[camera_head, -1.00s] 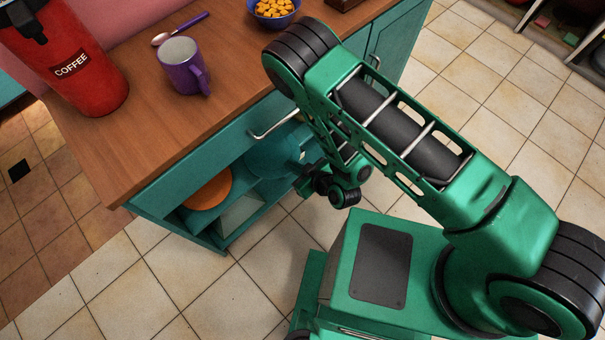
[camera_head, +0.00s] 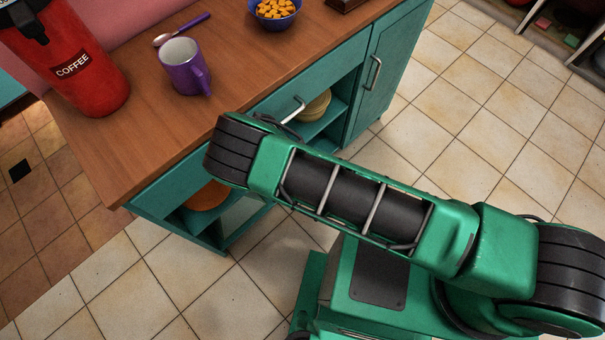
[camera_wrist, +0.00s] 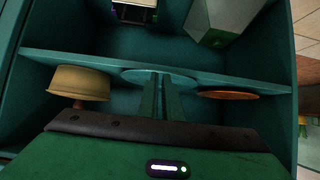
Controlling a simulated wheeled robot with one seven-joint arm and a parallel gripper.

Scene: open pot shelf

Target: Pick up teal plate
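The teal plate (camera_wrist: 135,74) shows in the wrist view as a thin, flattened disc in the middle of the shelf, close in colour to the shelf around it. My gripper (camera_wrist: 159,76) reaches into the shelf, its two narrow dark green fingers close together with their tips overlapping the plate in the picture. I cannot tell whether they touch the plate or have closed on it. In the head view my arm hides both the gripper and the plate.
A yellowish bowl stack (camera_head: 313,105) and an orange plate (camera_head: 207,196) flank the plate's place in the teal cabinet. The wooden counter above holds a purple mug (camera_head: 184,68), a red coffee canister (camera_head: 75,62) and a blue bowl (camera_head: 275,12). The tiled floor in front is clear.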

